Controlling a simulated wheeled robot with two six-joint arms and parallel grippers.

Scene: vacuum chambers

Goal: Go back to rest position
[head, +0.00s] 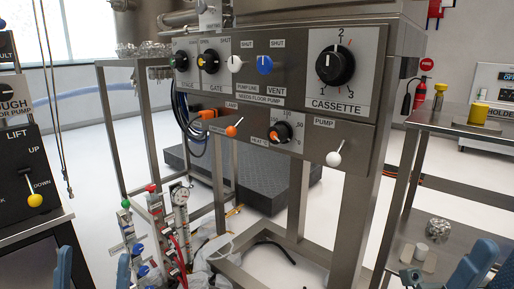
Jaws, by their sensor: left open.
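My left gripper (94,270) is at the bottom left, cut by the frame edge. Its two blue fingers stand apart with nothing seen between them. At the bottom right, blue parts of my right gripper (482,264) show in front of the right-hand bench. The frame cuts them off, and its opening cannot be made out. The control panel (290,95) stands ahead in the middle, apart from both grippers.
The panel carries several knobs and levers, including a CASSETTE dial (335,65) and a white PUMP lever (334,158). Valves with red hoses (180,240) stand low in front. A LIFT panel (30,180) is at left, a metal bench (465,205) at right.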

